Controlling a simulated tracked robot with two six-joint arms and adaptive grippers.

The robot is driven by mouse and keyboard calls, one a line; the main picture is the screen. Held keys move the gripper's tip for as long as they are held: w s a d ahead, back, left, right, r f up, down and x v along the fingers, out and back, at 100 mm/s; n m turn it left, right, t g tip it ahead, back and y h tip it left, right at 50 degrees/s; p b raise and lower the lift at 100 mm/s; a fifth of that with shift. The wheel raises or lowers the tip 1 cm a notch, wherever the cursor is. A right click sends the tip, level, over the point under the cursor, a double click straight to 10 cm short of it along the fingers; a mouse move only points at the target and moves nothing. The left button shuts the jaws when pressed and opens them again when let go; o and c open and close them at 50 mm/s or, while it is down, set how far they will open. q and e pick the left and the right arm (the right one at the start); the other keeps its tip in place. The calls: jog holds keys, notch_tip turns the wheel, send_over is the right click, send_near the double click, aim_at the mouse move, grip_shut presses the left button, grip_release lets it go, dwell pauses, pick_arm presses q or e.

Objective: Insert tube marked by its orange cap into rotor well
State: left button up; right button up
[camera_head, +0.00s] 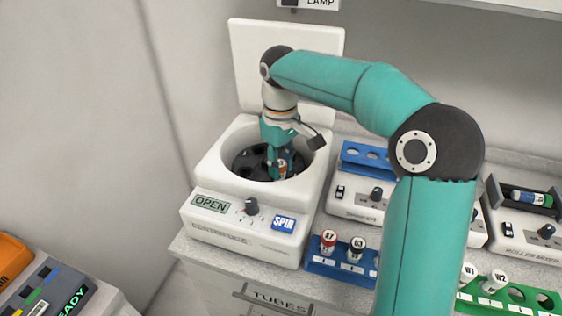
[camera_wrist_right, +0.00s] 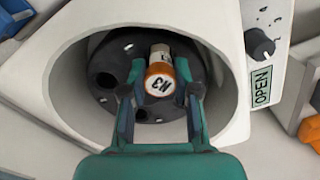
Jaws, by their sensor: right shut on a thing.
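The orange-capped tube (camera_wrist_right: 160,82), its cap marked N3, is between the fingers of my right gripper (camera_wrist_right: 158,100), which is shut on it. In the head view the tube (camera_head: 282,167) and the right gripper (camera_head: 279,168) are down inside the open bowl of the white centrifuge (camera_head: 215,180). The dark rotor (camera_head: 248,160) with round wells lies under and around the tube. The tube's lower end is hidden, so I cannot tell whether it is in a well. My left gripper is not in view.
The centrifuge lid (camera_head: 245,60) stands open behind the bowl. A blue rack (camera_head: 316,265) with red- and black-capped tubes stands at the front right. A green rack (camera_head: 470,300) with white-capped tubes is farther right. A roller mixer (camera_head: 540,238) holds a tube.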

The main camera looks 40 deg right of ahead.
jog(key=o, duration=1)
notch_tip(320, 180, up, 12)
jog(key=shift+f, duration=0.1)
dwell(0.6)
